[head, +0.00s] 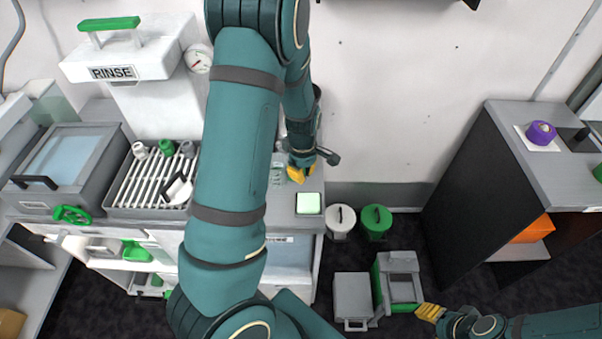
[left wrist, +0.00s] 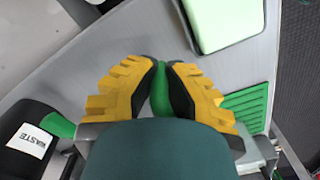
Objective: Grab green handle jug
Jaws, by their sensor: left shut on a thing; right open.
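My left gripper (head: 300,168) is over the counter at the end of the large teal arm. In the left wrist view its yellow fingers (left wrist: 163,92) are shut on a narrow green piece, the green handle (left wrist: 162,90). The body of the jug below it is hidden behind the teal part in front of the camera. In the head view a pale translucent container (head: 277,170) stands beside the left gripper; I cannot tell whether it belongs to the handle. My right gripper (head: 431,312) is open and low at the right, beside a grey and green box.
A pale green pad in a grey tray (head: 309,203) lies on the counter near its right edge. A white and a green bucket (head: 376,221) stand on the floor. A RINSE dispenser (head: 130,60) and slatted rack (head: 150,180) are left. A dark cabinet (head: 480,180) stands right.

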